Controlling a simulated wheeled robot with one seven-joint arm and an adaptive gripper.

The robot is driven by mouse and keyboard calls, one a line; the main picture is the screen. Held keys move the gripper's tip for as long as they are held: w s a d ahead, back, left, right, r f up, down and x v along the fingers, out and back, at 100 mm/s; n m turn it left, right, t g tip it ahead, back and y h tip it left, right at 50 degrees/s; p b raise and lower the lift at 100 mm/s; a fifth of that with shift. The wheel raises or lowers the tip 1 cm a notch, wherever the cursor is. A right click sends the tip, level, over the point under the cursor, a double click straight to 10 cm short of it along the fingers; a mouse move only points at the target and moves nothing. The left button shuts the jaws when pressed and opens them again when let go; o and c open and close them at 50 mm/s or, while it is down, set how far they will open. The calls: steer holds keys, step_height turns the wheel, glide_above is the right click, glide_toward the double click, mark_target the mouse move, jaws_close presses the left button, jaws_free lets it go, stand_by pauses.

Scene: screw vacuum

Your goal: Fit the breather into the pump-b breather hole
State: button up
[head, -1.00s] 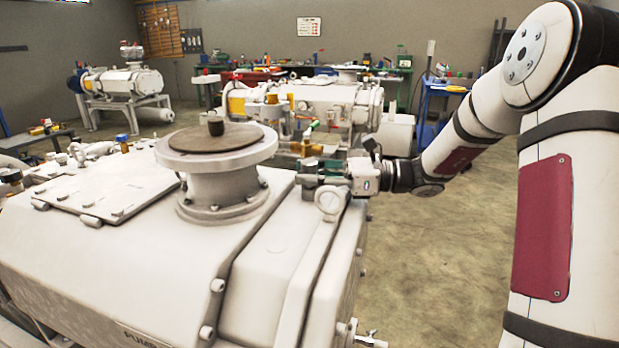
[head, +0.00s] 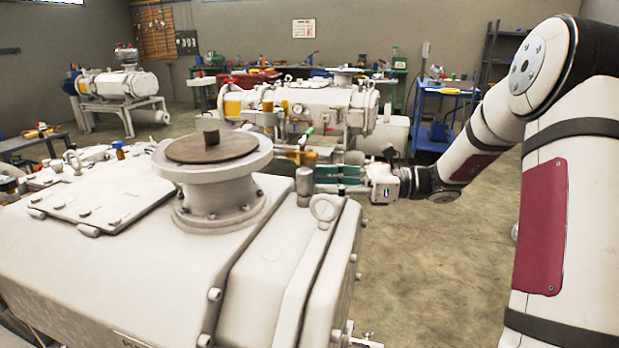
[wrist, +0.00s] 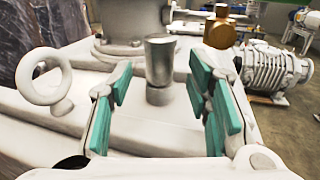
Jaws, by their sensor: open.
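The breather (head: 305,187) is a grey metal cylinder standing upright on top of the near white pump (head: 270,240). The hole's rim is hidden, so I cannot tell how deep the neck sits. My gripper (head: 338,178) is open just right of the breather. In the wrist view the teal finger pads of my gripper (wrist: 160,78) stand apart with the breather visible between and beyond them, with clear gaps on both sides.
A large round flange with a brown cover (head: 213,144) rises to the left. Another pump (head: 315,105) stands behind. Open floor (head: 440,250) lies to the right.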

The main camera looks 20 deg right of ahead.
steer(key=p+v, duration=0.1)
steer(key=v, duration=0.6)
steer(key=shift+p, duration=0.3)
steer(key=shift+d, duration=0.1)
